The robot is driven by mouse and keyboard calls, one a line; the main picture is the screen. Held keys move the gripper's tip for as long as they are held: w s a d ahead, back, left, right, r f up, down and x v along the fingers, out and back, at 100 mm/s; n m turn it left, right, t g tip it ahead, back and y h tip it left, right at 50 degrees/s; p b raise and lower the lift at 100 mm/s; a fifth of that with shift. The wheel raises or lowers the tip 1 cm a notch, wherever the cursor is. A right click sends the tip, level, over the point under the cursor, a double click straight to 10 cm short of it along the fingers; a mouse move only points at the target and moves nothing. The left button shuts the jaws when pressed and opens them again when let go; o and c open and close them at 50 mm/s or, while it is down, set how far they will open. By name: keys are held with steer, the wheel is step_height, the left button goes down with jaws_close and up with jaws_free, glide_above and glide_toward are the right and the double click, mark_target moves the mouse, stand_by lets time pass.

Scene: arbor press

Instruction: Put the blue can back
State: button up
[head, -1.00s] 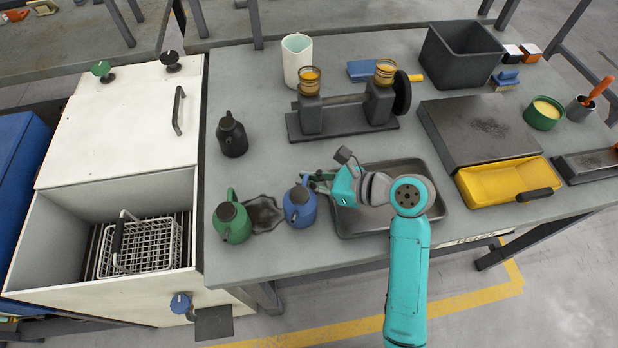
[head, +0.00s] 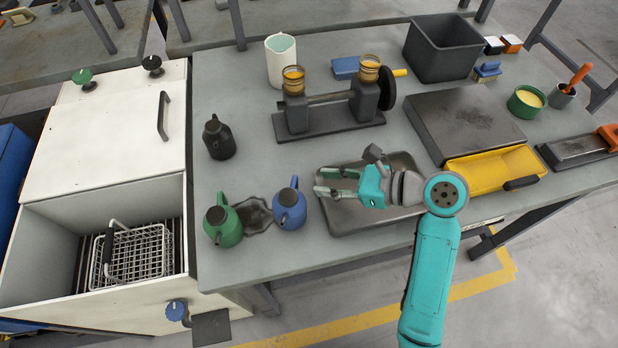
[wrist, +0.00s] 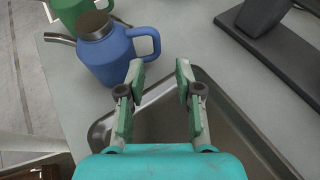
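My gripper (head: 322,183) is open and empty, to the right of the can and above the metal tray (head: 340,226). In the wrist view the fingers (wrist: 160,78) are spread apart with nothing between them, clear of the can. The green can (head: 224,222) stands left of the patch.
A black can (head: 218,138) stands farther back. A dark bench device with two amber-topped posts (head: 330,120) is behind the tray. A white cabinet with an open basin (head: 110,150) adjoins the table's left side. Bare table lies between the black can and the tray.

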steer(key=shift+v, duration=2.15)
